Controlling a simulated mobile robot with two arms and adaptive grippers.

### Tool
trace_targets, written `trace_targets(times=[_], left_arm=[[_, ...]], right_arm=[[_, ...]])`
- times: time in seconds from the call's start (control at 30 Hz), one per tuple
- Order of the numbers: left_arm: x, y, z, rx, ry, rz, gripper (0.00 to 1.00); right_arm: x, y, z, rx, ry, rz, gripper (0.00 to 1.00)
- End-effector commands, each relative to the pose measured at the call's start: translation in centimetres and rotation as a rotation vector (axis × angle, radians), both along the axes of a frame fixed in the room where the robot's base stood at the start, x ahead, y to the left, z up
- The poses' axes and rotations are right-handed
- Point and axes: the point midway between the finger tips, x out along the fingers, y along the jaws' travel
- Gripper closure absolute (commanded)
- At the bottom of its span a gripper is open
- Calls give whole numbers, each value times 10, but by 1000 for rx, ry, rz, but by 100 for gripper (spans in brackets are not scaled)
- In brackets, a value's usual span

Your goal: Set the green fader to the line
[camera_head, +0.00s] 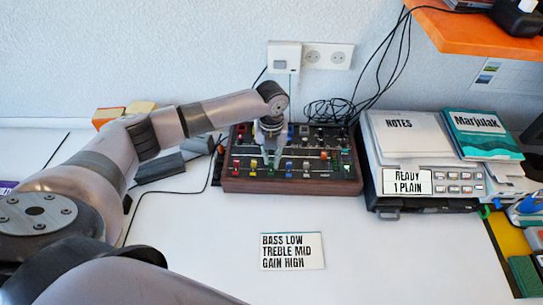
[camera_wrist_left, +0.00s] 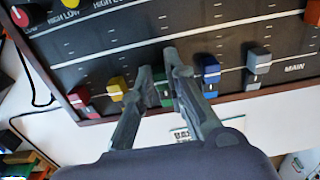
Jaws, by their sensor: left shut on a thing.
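The mixer (camera_head: 345,186) is a dark panel with wooden sides against the back of the white table. My left gripper (camera_head: 270,160) reaches down onto it from above. In the left wrist view, its two fingers (camera_wrist_left: 160,68) are shut on the green fader (camera_wrist_left: 163,94), one on each side. The fingers hide part of the green cap and its slot. White tick lines run along the tracks; I cannot tell which tick the cap is level with. My right gripper is not in view.
In the left wrist view, the yellow fader (camera_wrist_left: 117,88) and blue fader (camera_wrist_left: 211,75) stand close beside the fingers. The red fader (camera_wrist_left: 84,102) and grey fader (camera_wrist_left: 258,68) are farther out. A printed card (camera_head: 292,251) lies in front; a device with notes (camera_head: 410,135) stands right.

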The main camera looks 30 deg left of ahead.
Motion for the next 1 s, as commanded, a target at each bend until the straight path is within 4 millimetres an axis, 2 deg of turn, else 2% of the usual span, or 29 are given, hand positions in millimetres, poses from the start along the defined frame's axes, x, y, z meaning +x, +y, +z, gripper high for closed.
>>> trace_targets(times=[0.17,0.43,0.77,0.8,1.0], left_arm=[[3,1,0,0,-1,1,100],[32,15,-1,1,-2,2,100],[34,16,1,0,0,-2,100],[34,16,1,0,0,-2,85],[34,16,0,0,0,-1,72]], right_arm=[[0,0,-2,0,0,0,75],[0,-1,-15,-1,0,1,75],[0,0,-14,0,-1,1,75],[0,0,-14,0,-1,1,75],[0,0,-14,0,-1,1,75]])
